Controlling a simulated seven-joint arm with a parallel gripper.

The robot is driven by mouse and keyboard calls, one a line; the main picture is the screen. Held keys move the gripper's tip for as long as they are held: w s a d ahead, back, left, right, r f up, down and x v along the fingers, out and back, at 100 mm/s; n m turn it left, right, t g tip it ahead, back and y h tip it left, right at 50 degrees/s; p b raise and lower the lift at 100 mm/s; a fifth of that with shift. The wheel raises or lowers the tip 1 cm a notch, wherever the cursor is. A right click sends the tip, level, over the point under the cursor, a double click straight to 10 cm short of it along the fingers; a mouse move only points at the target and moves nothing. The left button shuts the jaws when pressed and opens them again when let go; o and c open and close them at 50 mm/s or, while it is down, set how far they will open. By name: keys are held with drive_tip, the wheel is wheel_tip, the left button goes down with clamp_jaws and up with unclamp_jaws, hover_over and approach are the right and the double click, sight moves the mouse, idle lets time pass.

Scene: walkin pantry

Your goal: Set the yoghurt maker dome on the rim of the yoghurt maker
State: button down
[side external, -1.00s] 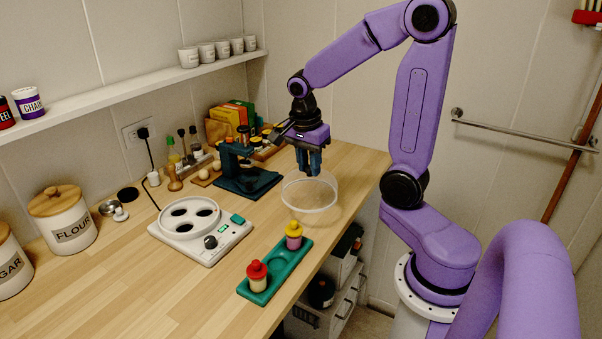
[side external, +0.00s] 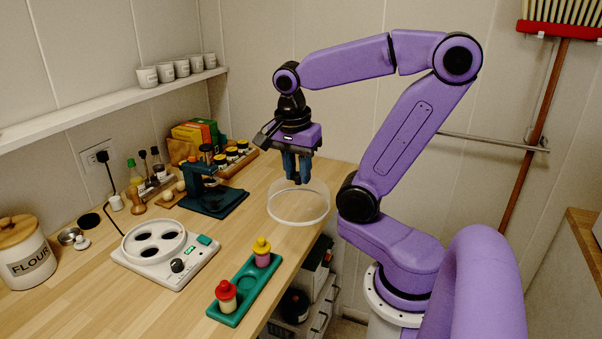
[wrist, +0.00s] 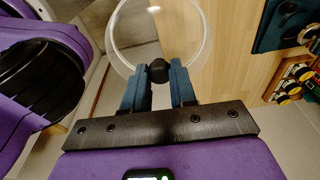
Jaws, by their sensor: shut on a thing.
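The yoghurt maker dome (side external: 299,219) is a clear, rimmed cover. It shows upright over the counter's right edge in the side view. My gripper (side external: 297,181) is above it, pointing down. In the wrist view, my gripper (wrist: 158,72) is shut on the dome's black knob, and the dome (wrist: 112,42) extends beyond the fingertips. The yoghurt maker (side external: 141,256) is a white base with a round raised rim and dark wells. It stands on the counter to the left of the dome, apart from it.
A green tray (side external: 237,301) with red-topped (side external: 226,296) and yellow-topped (side external: 262,252) jars lies in front. A dark teal microscope-like stand (side external: 213,195) stands behind, between maker and dome. Spice jars and boxes line the back. A flour canister (side external: 27,256) is at left.

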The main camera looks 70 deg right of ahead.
drive_tip(key=w+a+r+n, duration=0.15)
drive_tip(key=w+a, duration=0.35)
drive_tip(key=w, duration=0.7)
drive_tip(key=w+a+r+n, duration=0.1)
drive_tip(key=w+a+n, duration=0.25)
drive_tip(key=w, duration=0.85)
drive_tip(key=w+a+f, duration=0.5)
drive_tip(key=w+a, duration=0.2)
drive_tip(key=w, duration=0.1)
drive_tip(key=shift+n+t, duration=0.4)
drive_tip(key=shift+d+f, duration=0.15)
drive_tip(key=shift+f, duration=2.8)
drive_tip(key=shift+f, duration=0.55)
drive_tip(key=shift+c, duration=1.8)
unclamp_jaws()
wheel_tip(320, 180, up, 7)
